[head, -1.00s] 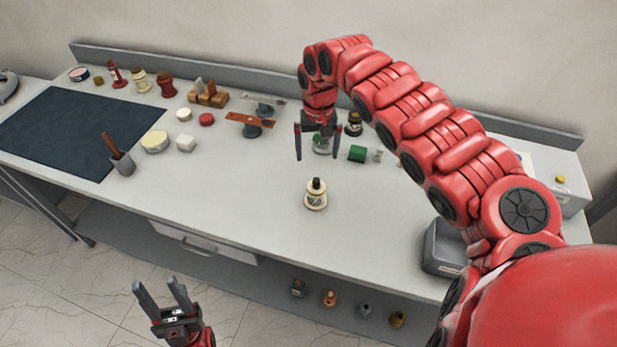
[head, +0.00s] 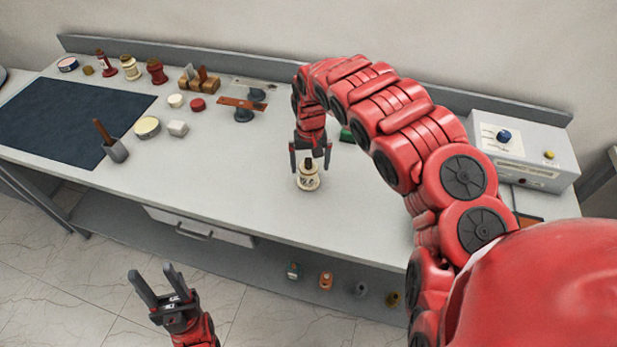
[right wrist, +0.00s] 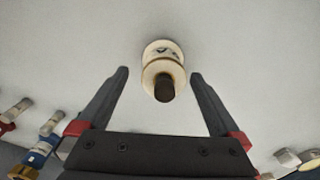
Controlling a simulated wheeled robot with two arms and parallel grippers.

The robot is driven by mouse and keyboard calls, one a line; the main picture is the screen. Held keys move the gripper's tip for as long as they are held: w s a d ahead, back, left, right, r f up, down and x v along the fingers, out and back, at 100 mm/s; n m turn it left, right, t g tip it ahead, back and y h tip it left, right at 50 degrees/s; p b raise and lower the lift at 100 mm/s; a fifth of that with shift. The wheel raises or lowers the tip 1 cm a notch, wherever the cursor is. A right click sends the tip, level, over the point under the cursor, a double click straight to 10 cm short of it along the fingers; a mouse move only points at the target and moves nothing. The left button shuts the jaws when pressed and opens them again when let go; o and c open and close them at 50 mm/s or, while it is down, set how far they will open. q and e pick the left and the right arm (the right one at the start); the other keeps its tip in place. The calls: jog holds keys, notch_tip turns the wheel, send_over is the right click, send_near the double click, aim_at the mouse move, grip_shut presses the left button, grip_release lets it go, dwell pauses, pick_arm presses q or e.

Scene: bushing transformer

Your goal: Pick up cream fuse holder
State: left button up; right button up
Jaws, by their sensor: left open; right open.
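The cream fuse holder (head: 308,179) stands upright on the grey bench top, a cream body with dark markings and a dark brown top. In the right wrist view the cream fuse holder (right wrist: 162,68) shows ahead of the fingertips, centred between them. My right gripper (head: 309,170) is open, above and just behind it; in the right wrist view both fingers (right wrist: 160,78) are apart with nothing held. Whether a finger touches it I cannot tell. My left gripper (head: 152,284) is open and empty, low in front of the bench.
A grey control box (head: 525,150) stands at the right. A dark mat (head: 70,118) covers the bench's left. A cup with a brown-handled tool (head: 115,149) and small jars stand left of centre. Several small items sit on the lower shelf (head: 250,262). Bench space around the holder is mostly clear.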

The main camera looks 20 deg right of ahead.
jog(key=shift+w+a+f+p, duration=0.15)
jog(key=shift+f+p, duration=0.25)
jog(key=shift+f, duration=0.15)
jog(key=shift+w+a+f+p, duration=0.1)
jog(key=shift+a+f+p, duration=0.05)
jog(key=shift+f+p, duration=0.35)
jog(key=shift+s+f, duration=0.1)
jog(key=shift+f, duration=0.5)
jog(key=shift+d+f, duration=0.1)
jog(key=shift+f, duration=0.7)
grip_shut()
jog(key=shift+r, duration=0.2)
